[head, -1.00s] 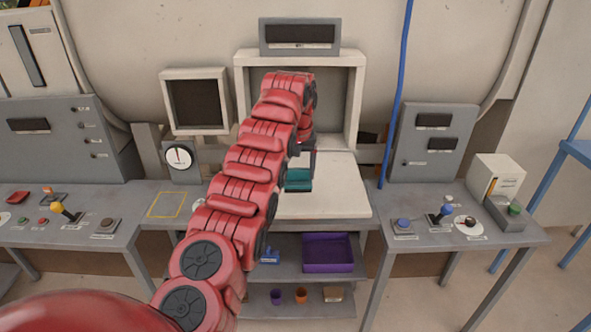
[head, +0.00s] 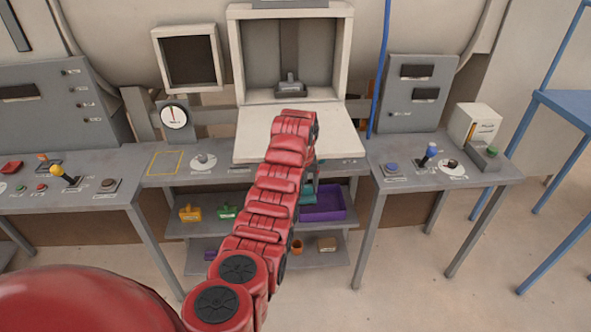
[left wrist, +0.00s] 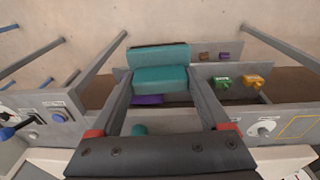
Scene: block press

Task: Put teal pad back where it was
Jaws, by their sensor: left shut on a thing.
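The teal pad (head: 307,194) shows only in part in the head view, beside the end of my left arm at the upper shelf's height. In the left wrist view the teal pad (left wrist: 160,78) sits between the two fingers of my left gripper (left wrist: 159,88), which is shut on it. My arm hides most of that gripper in the head view. A yellow pad (head: 190,213) and a green pad (head: 228,211) rest on the upper shelf (head: 180,229), left of my arm. I cannot tell whether the teal pad touches the shelf. My right gripper is not in view.
The press's white board (head: 255,145) juts out above the shelves.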

